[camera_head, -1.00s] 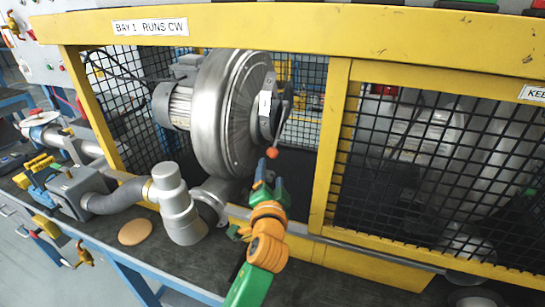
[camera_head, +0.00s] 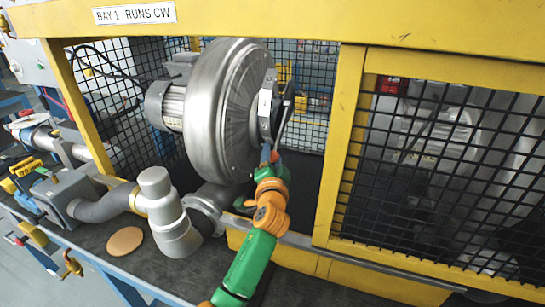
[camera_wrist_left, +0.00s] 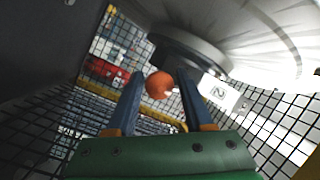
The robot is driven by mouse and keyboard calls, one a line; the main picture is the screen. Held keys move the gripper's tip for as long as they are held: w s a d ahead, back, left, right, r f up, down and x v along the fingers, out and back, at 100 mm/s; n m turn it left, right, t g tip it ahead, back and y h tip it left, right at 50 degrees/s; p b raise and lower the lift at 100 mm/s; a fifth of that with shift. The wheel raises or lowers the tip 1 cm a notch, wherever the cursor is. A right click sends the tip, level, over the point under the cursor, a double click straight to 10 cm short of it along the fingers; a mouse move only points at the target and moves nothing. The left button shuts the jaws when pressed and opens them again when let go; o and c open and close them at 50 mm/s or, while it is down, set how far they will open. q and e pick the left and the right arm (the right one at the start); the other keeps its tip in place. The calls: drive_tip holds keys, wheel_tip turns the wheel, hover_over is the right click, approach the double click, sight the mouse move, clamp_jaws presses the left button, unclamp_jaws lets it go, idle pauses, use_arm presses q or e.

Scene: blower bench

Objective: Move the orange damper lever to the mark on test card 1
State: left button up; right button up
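The damper lever (camera_head: 284,123) is a thin grey rod on the blower's right side, with an orange ball knob at its lower end. My left gripper (camera_head: 269,154) reaches into the bay from below and is at the knob in the head view. In the left wrist view the orange knob (camera_wrist_left: 159,86) shows between the blue fingertips of my open left gripper (camera_wrist_left: 160,82). Gaps show beside the knob there; I cannot tell its exact depth between the fingers. My right gripper is out of view.
The silver blower (camera_head: 215,110) stands close left of the gripper. A yellow frame post (camera_head: 340,145) and black mesh stand to the right. A grey pipe elbow (camera_head: 168,215) and a tan disc (camera_head: 125,241) are at the lower left.

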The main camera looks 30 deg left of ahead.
use_arm(q)
clamp_jaws()
drive_tip(key=shift+r, duration=0.1)
idle(1.1)
